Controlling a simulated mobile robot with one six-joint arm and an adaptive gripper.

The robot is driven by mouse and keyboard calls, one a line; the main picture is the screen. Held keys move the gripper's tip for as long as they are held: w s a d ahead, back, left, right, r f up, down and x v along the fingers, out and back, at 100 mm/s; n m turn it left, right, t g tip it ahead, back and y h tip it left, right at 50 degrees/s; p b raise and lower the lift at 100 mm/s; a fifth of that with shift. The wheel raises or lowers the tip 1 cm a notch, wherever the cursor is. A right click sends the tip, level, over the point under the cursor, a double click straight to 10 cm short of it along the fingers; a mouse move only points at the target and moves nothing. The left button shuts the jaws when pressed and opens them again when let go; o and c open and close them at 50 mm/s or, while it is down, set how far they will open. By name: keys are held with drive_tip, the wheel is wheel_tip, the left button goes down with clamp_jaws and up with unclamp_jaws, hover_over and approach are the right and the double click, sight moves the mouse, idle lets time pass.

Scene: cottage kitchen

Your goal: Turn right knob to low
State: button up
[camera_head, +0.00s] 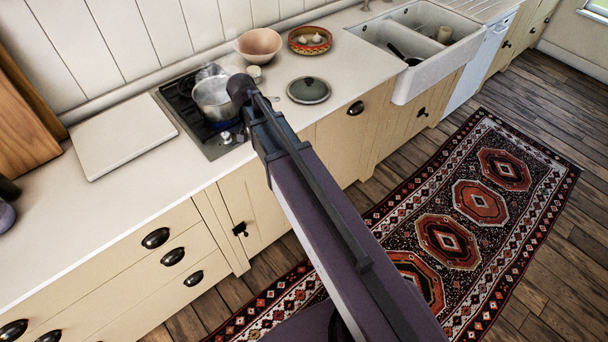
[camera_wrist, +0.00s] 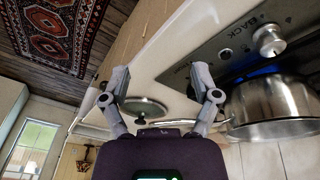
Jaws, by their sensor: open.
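The gas hob (camera_head: 183,100) is set in the counter, and a steel pot (camera_head: 212,100) stands on it. The pot also shows in the wrist view (camera_wrist: 270,105), with a blue glow beneath it. One silver knob (camera_head: 226,137) shows at the hob's front edge in the head view; my arm hides the area to its right. In the wrist view a silver knob (camera_wrist: 269,40) stands on the dark panel, to the right of my gripper (camera_wrist: 160,85). My gripper is open and empty, with its fingers apart and not touching the knob. The knob's setting is too small to read.
A lid (camera_head: 308,90) lies on the counter right of the hob, near a bowl (camera_head: 260,45) and a patterned dish (camera_head: 310,40). A pale board (camera_head: 125,132) lies left of the hob. The sink (camera_head: 425,45) is farther right. A rug (camera_head: 475,200) covers the floor.

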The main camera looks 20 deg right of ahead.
drive_tip(key=s+d+f+n+y+b, duration=0.1)
drive_tip(key=s+f+n+b, duration=0.2)
drive_tip(key=s, duration=0.4)
drive_tip(key=s+d+f+n+g+y+b, duration=0.1)
drive_tip(key=s+f+n+b, duration=0.2)
drive_tip(key=s, duration=0.5)
drive_tip(key=shift+s+f, duration=0.2)
drive_tip(key=shift+f, duration=0.35)
